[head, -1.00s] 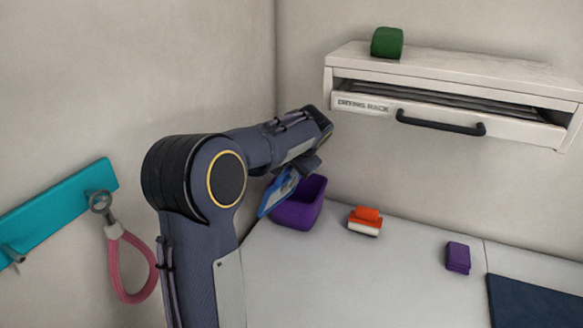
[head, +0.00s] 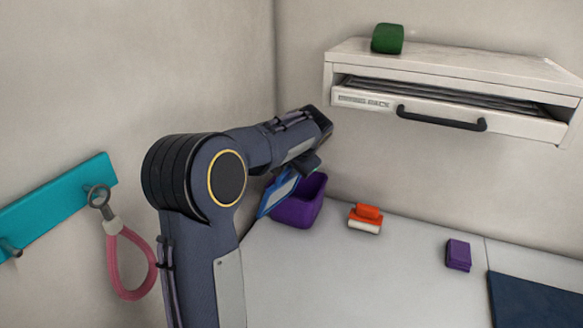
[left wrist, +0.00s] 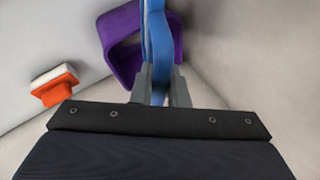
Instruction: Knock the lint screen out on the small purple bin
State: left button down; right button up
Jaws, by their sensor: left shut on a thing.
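The lint screen (head: 278,192) is a thin panel with a blue frame. My left gripper (head: 300,168) is shut on it and holds it tilted at the small purple bin (head: 300,207). In the left wrist view the gripper's fingers (left wrist: 160,88) pinch the blue frame (left wrist: 158,40), which crosses in front of the purple bin (left wrist: 122,48). The bin stands on the counter near the corner. The screen overlaps the bin's left side in the head view; I cannot tell whether they touch. My right gripper is not in view.
An orange and white brush-like object (head: 365,219) and a purple block (head: 458,255) lie on the counter right of the bin. A dark blue mat (head: 535,305) is farther right. A pink loop (head: 118,265) hangs left.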

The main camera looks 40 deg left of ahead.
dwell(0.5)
pick_arm(q)
jog(key=shift+r+p, duration=1.7)
jog(key=shift+r, duration=1.3)
jog(key=shift+f, duration=0.15)
